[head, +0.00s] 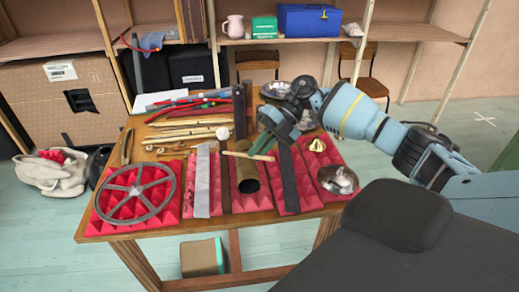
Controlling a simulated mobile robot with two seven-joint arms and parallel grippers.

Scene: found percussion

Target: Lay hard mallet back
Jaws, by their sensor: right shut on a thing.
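My right gripper (262,147) is shut on the thin pale handle of a mallet (240,155). The gripper hides part of the handle, and I cannot make out the mallet's head clearly. Several other sticks and mallets (185,134) lie side by side on the left back part of the wooden table (262,217); one has a round pale head. My left gripper is not in view.
Red foam pads carry a spoked wheel (137,190), a light flat bar (202,180), a dark bar (288,178), a brass piece (317,145) and a shiny metal bowl (338,180). Red and black cables lie at the back left. Shelves stand behind the table.

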